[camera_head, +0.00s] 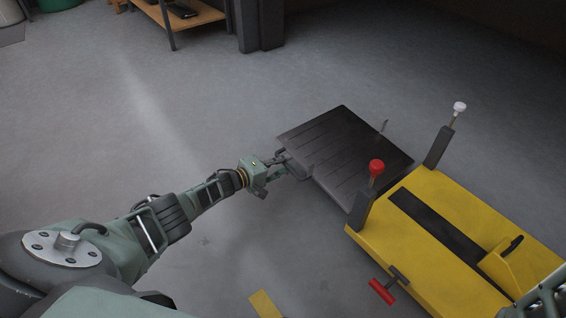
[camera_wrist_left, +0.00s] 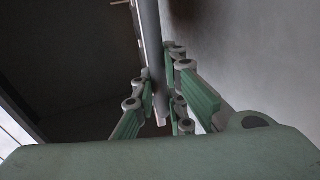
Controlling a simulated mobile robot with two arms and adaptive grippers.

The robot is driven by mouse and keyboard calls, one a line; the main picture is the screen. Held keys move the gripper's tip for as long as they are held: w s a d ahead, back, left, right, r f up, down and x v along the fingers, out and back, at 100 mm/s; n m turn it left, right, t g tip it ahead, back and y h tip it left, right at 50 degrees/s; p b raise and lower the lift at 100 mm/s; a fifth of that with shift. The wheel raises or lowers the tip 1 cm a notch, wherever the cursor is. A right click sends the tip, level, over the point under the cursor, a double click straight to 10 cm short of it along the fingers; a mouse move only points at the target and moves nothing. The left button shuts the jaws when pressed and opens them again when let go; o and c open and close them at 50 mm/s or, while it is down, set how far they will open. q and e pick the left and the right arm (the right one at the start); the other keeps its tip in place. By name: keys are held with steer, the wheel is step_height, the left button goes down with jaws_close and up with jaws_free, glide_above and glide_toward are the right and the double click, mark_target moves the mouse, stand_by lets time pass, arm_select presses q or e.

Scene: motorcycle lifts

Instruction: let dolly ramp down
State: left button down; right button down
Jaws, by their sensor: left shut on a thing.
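The dolly (camera_head: 450,215) is a yellow platform with a black strip along its middle, at the right of the head view. Its ramp (camera_head: 345,150) is a dark ribbed plate reaching away from the dolly's far end, low over the floor. I cannot tell whether its free edge touches the floor. My left gripper (camera_head: 288,168) is at the ramp's left side. It is shut on a grey bar, the ramp handle (camera_wrist_left: 150,45), which runs between its fingers in the left wrist view. The right gripper is out of view; part of my right arm shows at the lower right corner.
A red-knobbed post (camera_head: 376,168) and a white-knobbed post (camera_head: 459,108) stand at the dolly's ramp end. A red handle (camera_head: 382,291) sticks out from its near side. A wooden shelf (camera_head: 180,14) stands at the back. The floor to the left is clear.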

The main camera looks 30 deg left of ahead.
arm_select(q)
steer(key=shift+d, duration=0.1)
steer(key=c, duration=2)
jaws_free()
steer(key=shift+c, duration=0.2)
steer(key=shift+s+r, duration=0.1)
steer(key=v, duration=1.2)
